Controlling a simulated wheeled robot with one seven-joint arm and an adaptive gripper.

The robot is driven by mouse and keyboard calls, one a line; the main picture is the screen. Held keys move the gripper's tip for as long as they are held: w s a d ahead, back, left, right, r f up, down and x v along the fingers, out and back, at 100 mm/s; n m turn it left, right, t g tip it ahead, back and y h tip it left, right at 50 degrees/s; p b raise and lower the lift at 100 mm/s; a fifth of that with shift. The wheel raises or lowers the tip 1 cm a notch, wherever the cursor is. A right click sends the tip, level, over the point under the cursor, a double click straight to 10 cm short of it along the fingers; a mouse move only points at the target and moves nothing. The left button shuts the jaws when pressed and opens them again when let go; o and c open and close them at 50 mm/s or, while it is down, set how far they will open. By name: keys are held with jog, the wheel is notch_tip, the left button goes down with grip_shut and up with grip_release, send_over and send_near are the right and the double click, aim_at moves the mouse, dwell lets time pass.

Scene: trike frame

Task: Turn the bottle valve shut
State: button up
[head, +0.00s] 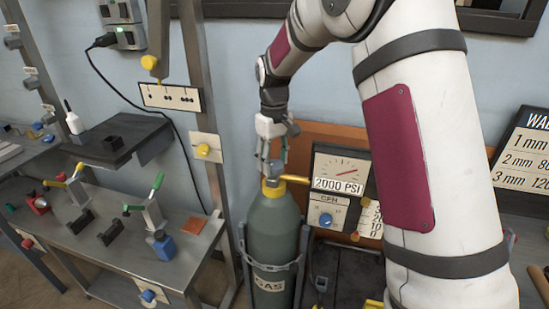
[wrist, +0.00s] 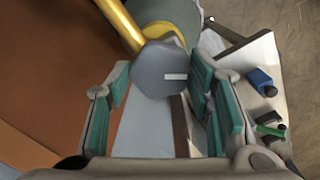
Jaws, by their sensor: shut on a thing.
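The grey bottle valve knob (head: 273,169) sits on top of the green gas bottle (head: 272,220), above its yellow collar (head: 273,187). In the wrist view the knob (wrist: 158,70) is a rounded grey disc with a white mark pointing right. My gripper (head: 273,159) reaches down from above onto the knob. Its teal-padded fingers (wrist: 160,82) lie on both sides of the knob and are shut on it. The fingers partly hide the knob in the head view. A yellow pipe (head: 295,180) runs from the valve to a gauge (head: 341,168) labelled 2000 PSI.
A chain (head: 273,266) holds the bottle in its rack. A steel bench (head: 135,255) with clamps stands to the left. A blue CFH dial (head: 325,219) is below the gauge. My arm fills the right and hides part of the panel.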

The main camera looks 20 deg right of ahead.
jog(key=m+p, duration=0.1)
jog(key=m, duration=0.6)
jog(key=shift+a+p, duration=0.1)
jog(key=shift+p, duration=0.2)
jog(key=m, duration=0.4)
jog(key=shift+p, duration=0.4)
jog(key=m, duration=0.3)
jog(key=shift+m+p, duration=0.4)
jog(key=m, duration=0.3)
jog(key=shift+m+p, duration=0.3)
jog(key=shift+p, duration=0.1)
jog(key=m+p, duration=0.1)
jog(key=m, duration=0.2)
jog(key=shift+m, duration=0.3)
jog(key=m, duration=0.4)
jog(key=shift+p, duration=0.4)
jog(key=shift+m, duration=1.6)
